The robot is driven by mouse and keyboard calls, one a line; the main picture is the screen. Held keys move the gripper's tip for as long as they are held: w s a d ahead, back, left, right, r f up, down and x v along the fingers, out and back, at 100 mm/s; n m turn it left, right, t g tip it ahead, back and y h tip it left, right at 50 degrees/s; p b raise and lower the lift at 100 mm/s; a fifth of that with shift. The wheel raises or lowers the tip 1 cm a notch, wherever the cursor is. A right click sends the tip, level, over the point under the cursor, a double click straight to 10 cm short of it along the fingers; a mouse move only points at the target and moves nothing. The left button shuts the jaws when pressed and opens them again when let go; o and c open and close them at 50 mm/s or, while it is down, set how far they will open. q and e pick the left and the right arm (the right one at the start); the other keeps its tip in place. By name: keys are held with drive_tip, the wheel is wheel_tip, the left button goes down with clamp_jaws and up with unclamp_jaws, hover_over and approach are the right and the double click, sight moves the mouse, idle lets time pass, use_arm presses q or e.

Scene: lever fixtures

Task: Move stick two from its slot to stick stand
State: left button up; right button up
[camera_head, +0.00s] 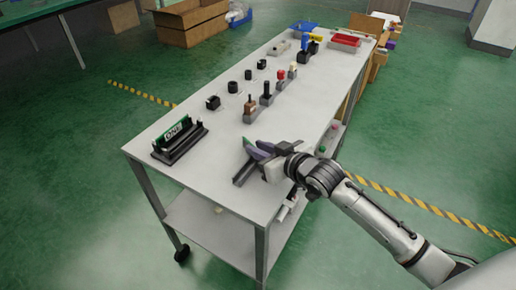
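My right gripper (257,152) is low over the table's near right part, pointing left. A small green edge (248,142) shows at its fingertips; it may be part of stick two, but I cannot tell. A dark grey bar-like piece (242,176) shows just below the fingers, perhaps the slot, partly hidden by the gripper. Whether the fingers are closed on anything is unclear. My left gripper is not in view.
The light grey table (215,172) is clear between the stand and my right gripper. Several small black fixtures and levers, including a brown one (250,108), stand behind.

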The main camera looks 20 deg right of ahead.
drive_tip(key=shift+s+a, duration=0.15)
drive_tip(key=shift+a, duration=0.25)
drive_tip(key=shift+r, duration=0.2)
drive_tip(key=v, duration=0.7)
drive_tip(key=shift+s+d+r, duration=0.2)
drive_tip(key=shift+d+r, duration=0.05)
